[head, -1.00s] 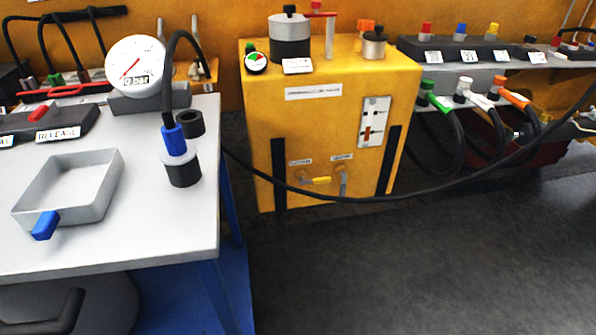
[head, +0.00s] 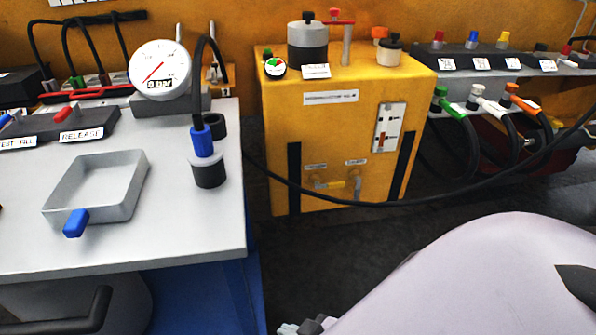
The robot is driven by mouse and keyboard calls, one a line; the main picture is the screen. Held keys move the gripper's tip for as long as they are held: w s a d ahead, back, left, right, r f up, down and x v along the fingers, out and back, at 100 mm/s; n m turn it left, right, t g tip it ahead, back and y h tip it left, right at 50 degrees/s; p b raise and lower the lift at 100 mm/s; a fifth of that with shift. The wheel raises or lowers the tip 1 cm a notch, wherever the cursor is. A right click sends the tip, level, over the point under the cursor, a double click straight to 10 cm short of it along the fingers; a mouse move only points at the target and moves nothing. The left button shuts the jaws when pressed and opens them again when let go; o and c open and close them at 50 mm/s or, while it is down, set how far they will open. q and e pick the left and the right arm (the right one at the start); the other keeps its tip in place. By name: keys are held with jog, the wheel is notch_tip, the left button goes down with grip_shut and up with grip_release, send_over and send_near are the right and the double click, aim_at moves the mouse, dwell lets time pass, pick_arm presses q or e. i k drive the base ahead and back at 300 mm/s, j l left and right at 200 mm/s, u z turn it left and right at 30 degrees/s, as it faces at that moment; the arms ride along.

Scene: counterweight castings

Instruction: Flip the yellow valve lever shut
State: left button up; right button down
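The yellow valve lever (head: 335,184) is small and lies about level, low on the front of the yellow tank unit (head: 340,130). It sits between two pipe fittings, each under a small label too small to read. Nothing touches the lever. A pale lilac link of my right arm fills the lower right. A grey jagged part (head: 303,326) at the bottom edge looks like part of my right gripper; its fingers cannot be made out. It is in front of and below the lever in the picture, apart from it. My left gripper is out of view.
A black hose (head: 395,205) droops across the tank front just below the lever. A bench (head: 150,235) at left holds a gauge (head: 160,70) and a grey tray (head: 98,160). Hoses hang from coloured fittings at right. Dark floor lies before the tank.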

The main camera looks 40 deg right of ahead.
aim_at(336, 184)
jog(key=k+l+u, duration=0.1)
jog(key=l, duration=1.15)
